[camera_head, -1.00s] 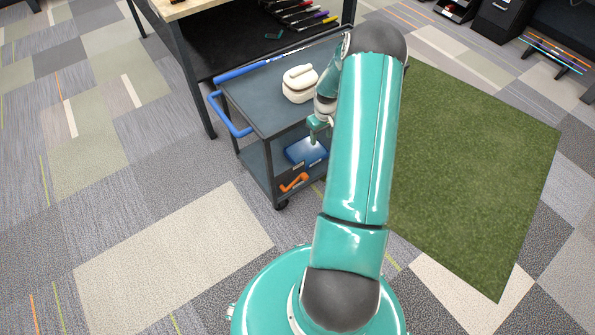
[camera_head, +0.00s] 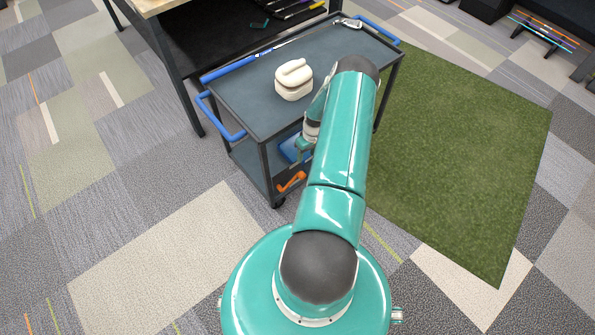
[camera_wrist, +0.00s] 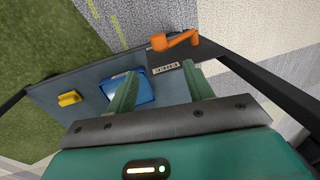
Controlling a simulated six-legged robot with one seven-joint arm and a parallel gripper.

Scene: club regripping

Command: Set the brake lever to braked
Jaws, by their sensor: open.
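The orange brake lever (camera_head: 291,181) sits at the front edge of the cart's lower shelf, by the front leg. In the wrist view the orange lever (camera_wrist: 172,40) lies slantwise beside a small dark label plate (camera_wrist: 167,69) with pale markings too small to read. I cannot tell which setting it is in. My gripper (camera_wrist: 160,72) is open and empty, its two green fingers pointing toward the shelf edge near the label plate, with the lever just beyond the fingertips and not touching. In the head view my gripper (camera_head: 303,150) is partly hidden beside my arm, above the lever.
The dark cart (camera_head: 252,116) has blue handles and carries a white lidded case (camera_head: 293,82) and a golf club (camera_head: 345,22) on top. A blue tray (camera_wrist: 138,89) and a yellow object (camera_wrist: 69,98) are on the lower shelf. Open carpet lies left of the cart.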

